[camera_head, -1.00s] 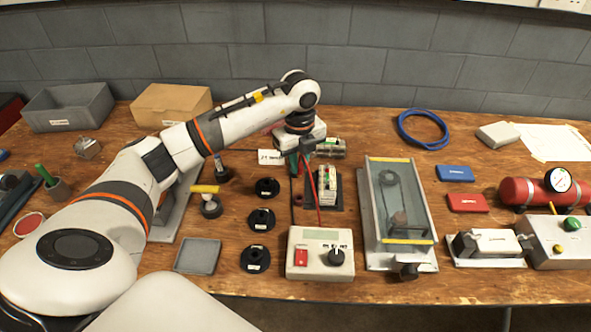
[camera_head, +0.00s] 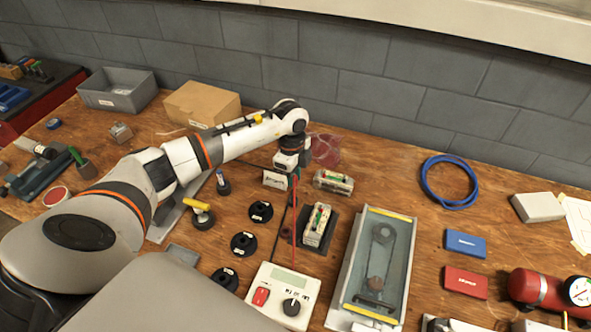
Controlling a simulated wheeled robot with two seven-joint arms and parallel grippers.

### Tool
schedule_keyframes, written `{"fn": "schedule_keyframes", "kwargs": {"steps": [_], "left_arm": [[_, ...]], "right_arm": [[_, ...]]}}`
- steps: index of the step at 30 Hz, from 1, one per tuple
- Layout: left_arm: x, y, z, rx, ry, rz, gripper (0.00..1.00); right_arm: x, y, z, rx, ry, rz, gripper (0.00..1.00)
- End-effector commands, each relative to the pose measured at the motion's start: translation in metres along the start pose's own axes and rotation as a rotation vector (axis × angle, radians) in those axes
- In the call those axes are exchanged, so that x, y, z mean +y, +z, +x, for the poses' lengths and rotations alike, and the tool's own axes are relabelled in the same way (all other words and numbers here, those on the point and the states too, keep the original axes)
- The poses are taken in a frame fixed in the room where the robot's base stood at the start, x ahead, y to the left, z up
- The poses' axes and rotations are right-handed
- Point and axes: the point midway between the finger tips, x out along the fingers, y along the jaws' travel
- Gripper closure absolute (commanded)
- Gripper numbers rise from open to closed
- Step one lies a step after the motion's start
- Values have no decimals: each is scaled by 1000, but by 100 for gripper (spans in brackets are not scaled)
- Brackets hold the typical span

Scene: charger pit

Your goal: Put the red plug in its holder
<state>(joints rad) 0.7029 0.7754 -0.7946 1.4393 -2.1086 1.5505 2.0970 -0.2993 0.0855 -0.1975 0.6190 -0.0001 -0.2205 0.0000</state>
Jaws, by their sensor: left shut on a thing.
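My left gripper (camera_head: 291,172) is shut, and a thin red lead (camera_head: 295,225) runs from its tip down toward the cream charger box (camera_head: 283,294). The red plug itself is too small and hidden at the jaws to make out. A small green part shows beside the fingertips. A battery pack (camera_head: 318,226) sits in a dark cradle in front of the gripper. Black round discs with labels, one of them here (camera_head: 261,211), stand to the left of the lead. I cannot tell which thing is the plug's holder. My right gripper is not in view.
A long glass-topped case (camera_head: 373,260) stands to the right. A cardboard box (camera_head: 202,103) and grey bin (camera_head: 117,90) are at the back left.

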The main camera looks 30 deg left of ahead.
Motion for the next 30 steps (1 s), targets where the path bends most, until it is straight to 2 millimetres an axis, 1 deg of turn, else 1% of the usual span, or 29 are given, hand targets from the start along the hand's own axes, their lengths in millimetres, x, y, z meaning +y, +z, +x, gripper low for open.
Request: {"fn": "schedule_keyframes", "kwargs": {"steps": [2, 6, 11, 16, 20, 30], "left_arm": [[0, 0, 6, 0, -1, 0, 100], [0, -1, 16, 0, -1, 0, 100], [0, -2, 30, 0, 0, 1, 100], [0, -2, 42, 0, 0, 1, 100], [0, -2, 45, 0, 0, 1, 100], [0, -2, 44, 0, 0, 1, 100]], "right_arm": [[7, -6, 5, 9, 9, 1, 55], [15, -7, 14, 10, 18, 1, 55], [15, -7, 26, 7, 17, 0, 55], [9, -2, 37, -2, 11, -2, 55], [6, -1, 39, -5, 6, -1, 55], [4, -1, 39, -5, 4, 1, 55]]}}
